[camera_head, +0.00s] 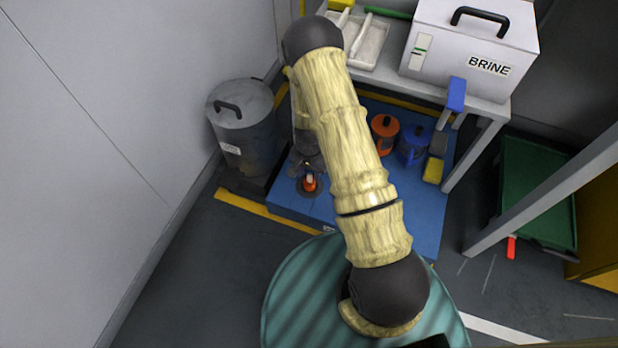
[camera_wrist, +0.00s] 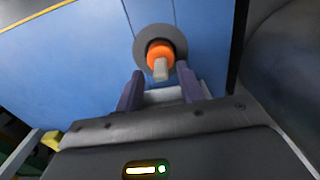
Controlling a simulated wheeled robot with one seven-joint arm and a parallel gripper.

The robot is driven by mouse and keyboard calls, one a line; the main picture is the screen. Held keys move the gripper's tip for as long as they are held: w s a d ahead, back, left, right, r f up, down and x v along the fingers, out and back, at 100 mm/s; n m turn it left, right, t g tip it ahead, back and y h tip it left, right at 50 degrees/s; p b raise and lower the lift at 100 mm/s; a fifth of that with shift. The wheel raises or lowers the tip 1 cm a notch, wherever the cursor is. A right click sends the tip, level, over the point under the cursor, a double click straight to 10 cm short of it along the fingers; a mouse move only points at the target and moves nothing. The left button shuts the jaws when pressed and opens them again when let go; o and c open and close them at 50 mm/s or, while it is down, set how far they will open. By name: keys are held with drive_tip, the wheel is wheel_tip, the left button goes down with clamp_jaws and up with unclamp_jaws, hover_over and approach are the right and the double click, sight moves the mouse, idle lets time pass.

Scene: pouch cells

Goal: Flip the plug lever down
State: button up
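The plug lever shows in the head view as an orange piece with a pale tip (camera_head: 309,182) on a dark round base on the blue platform (camera_head: 425,215). In the wrist view the plug lever (camera_wrist: 160,60) is an orange knob with a pale grey tab, set on a grey disc (camera_wrist: 140,47). My gripper (camera_wrist: 161,78) has its two purple fingers apart, with nothing seen between them but the end of the tab close to the gap. Whether a finger touches the tab cannot be told. In the head view my arm partly hides the gripper.
A grey lidded bin (camera_head: 243,125) stands left of the platform, near the wall. An orange canister (camera_head: 384,133) and a blue canister (camera_head: 413,146) stand behind on the platform. A white BRINE box (camera_head: 470,45) sits on the bench. A green tray (camera_head: 535,190) lies at right.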

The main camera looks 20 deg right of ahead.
drive_tip(key=shift+f, duration=0.6)
clamp_jaws()
